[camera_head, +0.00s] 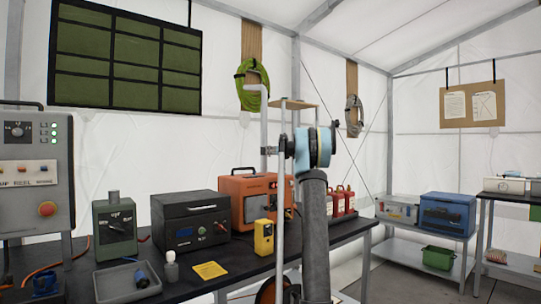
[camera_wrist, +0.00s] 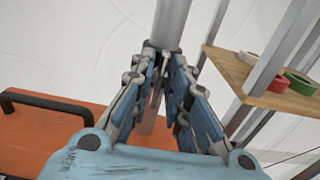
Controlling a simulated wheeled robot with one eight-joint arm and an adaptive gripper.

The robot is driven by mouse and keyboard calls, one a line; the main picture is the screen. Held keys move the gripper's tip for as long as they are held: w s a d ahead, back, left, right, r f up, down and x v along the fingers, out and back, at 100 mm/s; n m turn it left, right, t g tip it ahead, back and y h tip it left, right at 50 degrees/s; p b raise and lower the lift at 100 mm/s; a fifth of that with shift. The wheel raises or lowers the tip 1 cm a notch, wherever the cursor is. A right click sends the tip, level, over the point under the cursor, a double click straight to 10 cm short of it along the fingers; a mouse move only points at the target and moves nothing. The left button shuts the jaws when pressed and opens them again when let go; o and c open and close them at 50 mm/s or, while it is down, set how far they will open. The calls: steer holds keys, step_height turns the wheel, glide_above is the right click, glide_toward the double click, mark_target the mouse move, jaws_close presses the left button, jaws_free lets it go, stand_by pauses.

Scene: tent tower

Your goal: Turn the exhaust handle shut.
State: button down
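The grey exhaust pipe (camera_head: 264,108) rises behind the orange generator (camera_head: 250,198) and bends over at its top. In the wrist view the pipe (camera_wrist: 173,22) runs down behind my fingertips. My gripper (camera_wrist: 164,58) has its two fingers converging in front of the pipe, with a small gap between the tips. A narrow light piece shows in this gap; I cannot tell whether it is the exhaust handle or whether the fingers grip it. In the head view my gripper (camera_head: 269,150) is small, beside the pipe and partly hidden by a post.
A wooden shelf (camera_wrist: 262,90) with tape rolls is close on the right in the wrist view. The generator's black handle (camera_wrist: 45,103) is at left. The bench (camera_head: 230,262) holds a black case (camera_head: 190,222), a yellow meter (camera_head: 263,237) and red bottles (camera_head: 343,198).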

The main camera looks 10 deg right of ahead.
steer(key=shift+n, duration=0.3)
steer(key=shift+s+a+f+n, duration=0.1)
steer(key=shift+n, duration=2.75)
steer(key=shift+s+a+f+n, duration=0.1)
steer(key=shift+f+n, duration=0.05)
steer(key=shift+n, duration=2.75)
steer(key=shift+s+a+f+n, duration=0.1)
steer(key=shift+n, duration=2.75)
steer(key=c, duration=1.8)
jaws_free()
steer(key=shift+w+f, duration=0.1)
steer(key=shift+o, duration=0.2)
steer(key=shift+d, duration=0.1)
